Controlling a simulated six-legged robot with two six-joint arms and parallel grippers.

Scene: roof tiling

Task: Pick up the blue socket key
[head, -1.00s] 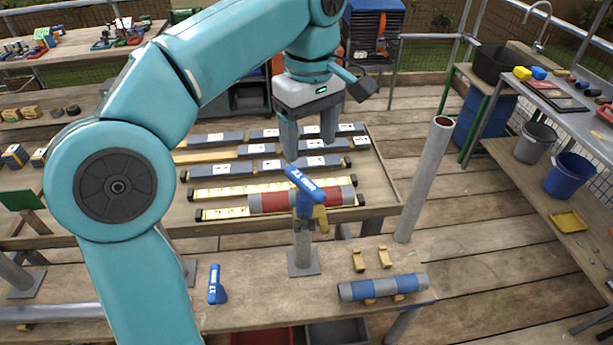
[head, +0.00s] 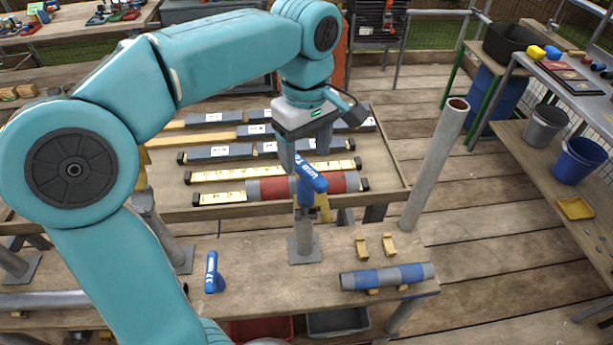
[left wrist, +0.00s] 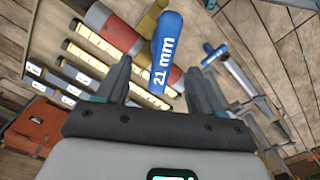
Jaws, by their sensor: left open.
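A blue socket key (head: 313,176) with white lettering stands on a grey post, its handle tilted across the top. In the left wrist view its handle (left wrist: 165,58) reads "21 mm" and lies in line with the gap between the fingers. My left gripper (head: 306,160) is open just above and behind this handle. In the left wrist view the jaws (left wrist: 157,75) are spread, with nothing seen clamped. My right gripper is not in view.
A red and grey roller (head: 270,190) lies behind the post, with rows of labelled strips beyond. A blue and grey roller (head: 388,277) rests at the bench's right end, near yellow blocks (head: 362,247). A grey pipe (head: 435,165) leans at the right.

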